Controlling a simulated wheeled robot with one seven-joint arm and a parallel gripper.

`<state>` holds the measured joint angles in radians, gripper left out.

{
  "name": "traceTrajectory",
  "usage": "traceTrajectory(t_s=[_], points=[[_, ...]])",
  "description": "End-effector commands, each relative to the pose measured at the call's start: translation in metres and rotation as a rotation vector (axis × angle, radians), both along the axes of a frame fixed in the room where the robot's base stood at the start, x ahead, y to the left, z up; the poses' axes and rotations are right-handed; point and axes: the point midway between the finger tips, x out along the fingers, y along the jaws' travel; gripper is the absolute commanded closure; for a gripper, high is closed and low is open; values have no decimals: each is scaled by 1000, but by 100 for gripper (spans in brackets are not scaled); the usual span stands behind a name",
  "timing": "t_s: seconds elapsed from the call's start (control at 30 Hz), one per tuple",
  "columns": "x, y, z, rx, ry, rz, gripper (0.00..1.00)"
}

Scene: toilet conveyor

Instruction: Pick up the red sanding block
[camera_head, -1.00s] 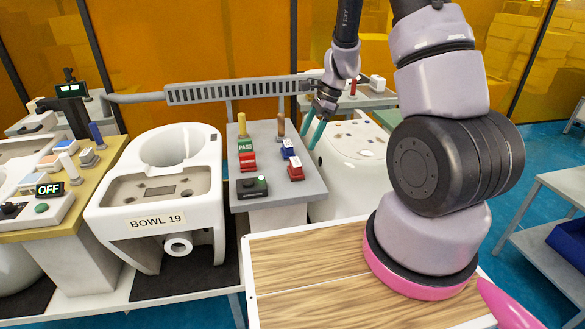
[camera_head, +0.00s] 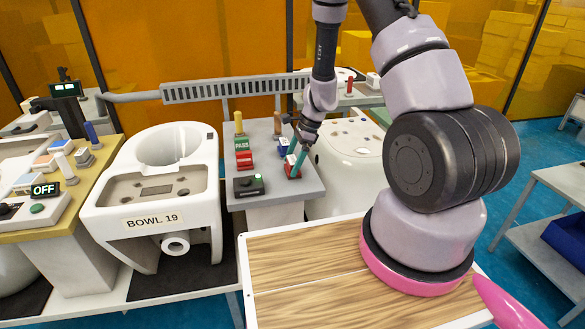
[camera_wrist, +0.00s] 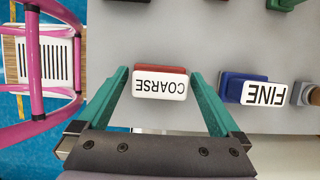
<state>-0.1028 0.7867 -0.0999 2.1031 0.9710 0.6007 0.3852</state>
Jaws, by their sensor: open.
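The red sanding block (camera_wrist: 145,70) has a white label reading COARSE and sits on the grey bench top. In the head view the same red block (camera_head: 292,172) is near the bench's right edge, partly covered by my fingers. My gripper (camera_wrist: 160,73) is open, with one teal finger on each side of the block and gaps visible at both sides. In the head view my gripper (camera_head: 297,160) points down at the block. No grip on the block shows.
A blue block labelled FINE (camera_wrist: 242,86) sits close to the right finger in the wrist view. A PASS stamp (camera_head: 242,145), another red item (camera_head: 244,160) and a dark switch box (camera_head: 248,186) share the grey bench (camera_head: 270,195). A toilet (camera_head: 345,165) stands just right.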

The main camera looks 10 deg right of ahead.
Motion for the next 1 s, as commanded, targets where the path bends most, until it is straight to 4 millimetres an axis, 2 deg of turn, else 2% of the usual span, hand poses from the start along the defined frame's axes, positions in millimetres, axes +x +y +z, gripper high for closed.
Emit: traceTrajectory(t_s=[0.1, 0.13, 0.27, 0.3, 0.33, 0.53, 0.63, 1.0], points=[[0, 0, 0, 0, -1, 0, 0], [0, 0, 0, 0, -1, 0, 4], [0, 0, 1, 0, -1, 0, 54], [0, 0, 1, 0, -1, 0, 69], [0, 0, 1, 0, -1, 0, 76], [1, 0, 2, 0, -1, 0, 76], [1, 0, 9, 0, -4, 0, 76], [1, 0, 78, 0, -5, 1, 76]])
